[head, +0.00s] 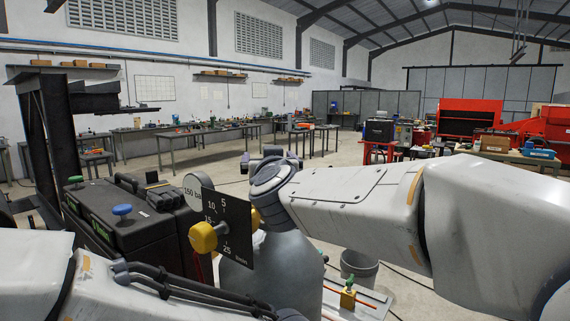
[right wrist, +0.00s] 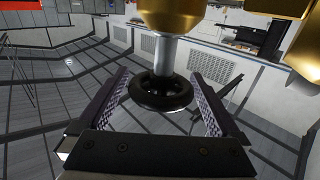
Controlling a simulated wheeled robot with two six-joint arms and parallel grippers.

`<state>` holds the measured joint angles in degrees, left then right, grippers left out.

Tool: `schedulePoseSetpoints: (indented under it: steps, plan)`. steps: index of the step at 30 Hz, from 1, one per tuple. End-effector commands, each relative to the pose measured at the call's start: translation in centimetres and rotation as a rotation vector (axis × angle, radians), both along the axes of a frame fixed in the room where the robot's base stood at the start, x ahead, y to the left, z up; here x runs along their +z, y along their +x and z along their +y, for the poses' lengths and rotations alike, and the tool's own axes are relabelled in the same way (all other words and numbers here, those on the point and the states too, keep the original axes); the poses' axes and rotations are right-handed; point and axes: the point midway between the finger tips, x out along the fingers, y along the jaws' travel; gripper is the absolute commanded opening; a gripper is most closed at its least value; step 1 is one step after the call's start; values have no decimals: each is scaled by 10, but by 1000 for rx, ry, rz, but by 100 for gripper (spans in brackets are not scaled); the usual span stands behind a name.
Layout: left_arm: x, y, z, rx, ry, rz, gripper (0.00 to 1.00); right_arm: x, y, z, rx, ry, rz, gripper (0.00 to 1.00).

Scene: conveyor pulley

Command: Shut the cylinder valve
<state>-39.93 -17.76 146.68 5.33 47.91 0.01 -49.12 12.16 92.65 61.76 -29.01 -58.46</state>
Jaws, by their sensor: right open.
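A grey gas cylinder (head: 262,262) stands in the middle of the head view. Its top is mostly hidden by my right wrist and by a black scale plate (head: 224,232). In the right wrist view the valve's black round handwheel (right wrist: 160,93) sits on a bright stem (right wrist: 165,52) under a brass valve body (right wrist: 172,14). My right gripper (right wrist: 158,76) is open, with one purple-grey padded finger on each side of the handwheel. Gaps show between the wheel and both fingers. My left arm enters the head view at the lower left; its gripper is out of view.
A yellow knob (head: 203,237) and a round gauge (head: 196,190) stand beside the scale plate. A black machine (head: 120,228) with green and blue knobs is at the left. A grey bucket (head: 358,268) is on the floor at right. Workbenches (head: 185,137) are farther back.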

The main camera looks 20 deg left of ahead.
Motion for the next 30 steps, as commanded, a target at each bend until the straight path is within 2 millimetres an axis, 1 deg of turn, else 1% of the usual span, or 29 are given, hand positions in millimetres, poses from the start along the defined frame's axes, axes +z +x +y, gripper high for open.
schedulePoseSetpoints:
  steps: [1,3,4,6,12,15,18,21,25,30]
  plan:
    - [9,0,0,0,0,0,0,17,0,0,1,4,-2,99]
    - [17,0,0,1,0,0,0,34,-1,0,2,5,-1,99]
    - [11,0,0,1,-1,-1,0,33,-3,-10,-2,4,-2,99]
    - [10,0,0,1,0,0,0,40,-7,-26,-2,4,-2,99]
    - [16,0,0,1,0,0,0,66,-18,-67,-3,3,-1,99]
    - [21,0,0,1,0,0,0,77,-23,-84,-3,2,-1,99]
    - [24,0,0,1,0,0,0,85,-27,-98,-2,2,0,99]
    - [27,0,0,1,0,0,0,90,-30,-106,0,0,0,99]
    - [28,0,0,2,0,0,0,92,-31,-112,0,0,0,99]
    - [27,0,0,2,0,0,0,92,-32,-113,1,0,1,99]
